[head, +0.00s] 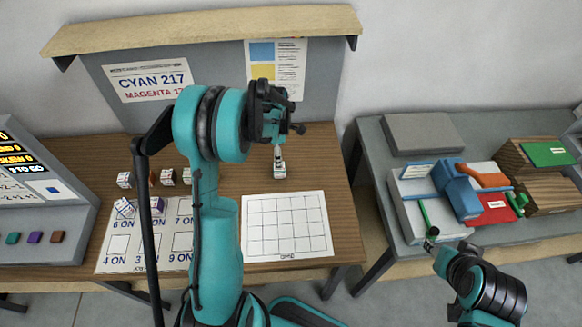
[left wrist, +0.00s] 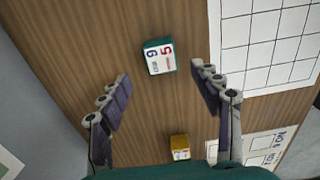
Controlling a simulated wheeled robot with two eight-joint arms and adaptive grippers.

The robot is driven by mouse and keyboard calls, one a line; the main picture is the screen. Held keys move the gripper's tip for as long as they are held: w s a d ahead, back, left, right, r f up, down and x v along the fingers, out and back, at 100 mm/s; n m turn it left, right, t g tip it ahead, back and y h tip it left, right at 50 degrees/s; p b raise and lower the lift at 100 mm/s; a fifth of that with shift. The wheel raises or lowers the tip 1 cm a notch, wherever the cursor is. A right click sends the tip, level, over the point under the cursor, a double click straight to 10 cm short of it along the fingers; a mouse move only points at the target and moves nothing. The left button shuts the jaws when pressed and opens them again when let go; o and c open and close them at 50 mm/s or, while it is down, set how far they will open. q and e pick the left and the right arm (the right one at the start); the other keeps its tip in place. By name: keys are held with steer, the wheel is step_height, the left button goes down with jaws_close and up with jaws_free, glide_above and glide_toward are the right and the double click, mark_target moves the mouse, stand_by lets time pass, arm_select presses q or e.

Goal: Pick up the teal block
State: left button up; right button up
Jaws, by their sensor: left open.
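The teal block (left wrist: 158,56) lies on the wooden table in the left wrist view, with a white label showing printed digits on top. In the head view it (head: 279,170) sits behind the grid sheet, just below my left gripper (head: 282,135). My left gripper's fingers (left wrist: 160,75) are spread, with nothing between them; in its wrist view the block lies just past the fingertips, apart from them. My right gripper (head: 433,240) is at the side table by a green rod (head: 426,214); its jaws are too small to make out.
A gold block (left wrist: 180,147) lies near the teal one. The grid sheet (head: 286,224) is in front; a numbered sheet (head: 112,262) with blocks is left. A raised board (head: 325,90) closes the table's back. The right table (head: 400,160) holds several coloured items.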

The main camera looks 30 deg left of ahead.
mark_target(281, 174)
arm_select(q)
step_height(281, 174, down, 2)
steer(key=shift+s+a+f, duration=0.1)
steer(key=f, duration=0.1)
steer(key=f+b, duration=0.1)
steer(key=f, duration=0.2)
steer(key=shift+d+f+b, duration=0.15)
steer(key=shift+d+b, duration=0.15)
steer(key=shift+f, duration=0.35)
steer(key=c, duration=1.2)
